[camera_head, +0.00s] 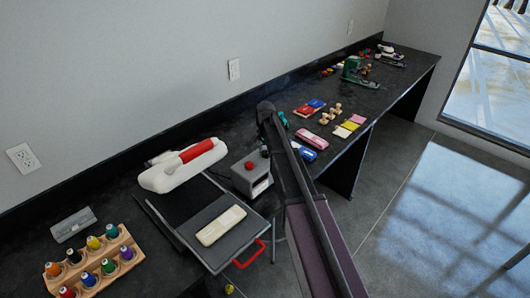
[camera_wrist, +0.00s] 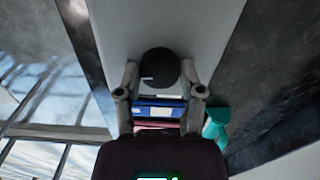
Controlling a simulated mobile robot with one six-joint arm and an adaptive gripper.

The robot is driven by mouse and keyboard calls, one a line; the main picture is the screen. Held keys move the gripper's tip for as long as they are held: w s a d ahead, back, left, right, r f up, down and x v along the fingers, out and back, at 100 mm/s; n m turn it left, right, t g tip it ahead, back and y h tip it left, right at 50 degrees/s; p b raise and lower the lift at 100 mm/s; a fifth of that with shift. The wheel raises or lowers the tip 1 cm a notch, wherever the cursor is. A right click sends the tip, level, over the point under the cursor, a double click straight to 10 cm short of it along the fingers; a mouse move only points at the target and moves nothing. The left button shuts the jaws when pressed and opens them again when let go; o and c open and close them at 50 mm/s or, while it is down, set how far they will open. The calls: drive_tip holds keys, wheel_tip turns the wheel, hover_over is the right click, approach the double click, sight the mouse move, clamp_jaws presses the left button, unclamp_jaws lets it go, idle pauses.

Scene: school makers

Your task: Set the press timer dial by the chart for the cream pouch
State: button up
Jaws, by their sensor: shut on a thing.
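The black round dial (camera_wrist: 160,66) is between the fingers of my gripper (camera_wrist: 158,76) in the wrist view, on a pale grey panel (camera_wrist: 120,30). The gripper is shut on it, one finger on each side. A short white mark shows on the dial's lower left, pointing left in that view. A cream pouch (camera_head: 221,225) lies on the dark plate of the press (camera_head: 180,205), whose white upper part has a red handle (camera_head: 197,150). A grey box (camera_head: 251,178) with a red knob stands beside the press. My arm hides the gripper in the head view; no chart is readable.
A wooden rack (camera_head: 92,268) of several coloured bottles and a grey block (camera_head: 73,224) stand at the left. Pink, blue, red and yellow items lie on the bench right of my arm. A teal object (camera_wrist: 216,124) stands close to the gripper. The floor at right is clear.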

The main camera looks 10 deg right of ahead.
drive_tip(key=shift+s+m, duration=0.2)
drive_tip(key=shift+m, duration=0.5)
drive_tip(key=shift+d, duration=0.1)
drive_tip(key=o, duration=1.2)
drive_tip(key=shift+w+r, duration=0.1)
drive_tip(key=shift+w, duration=0.05)
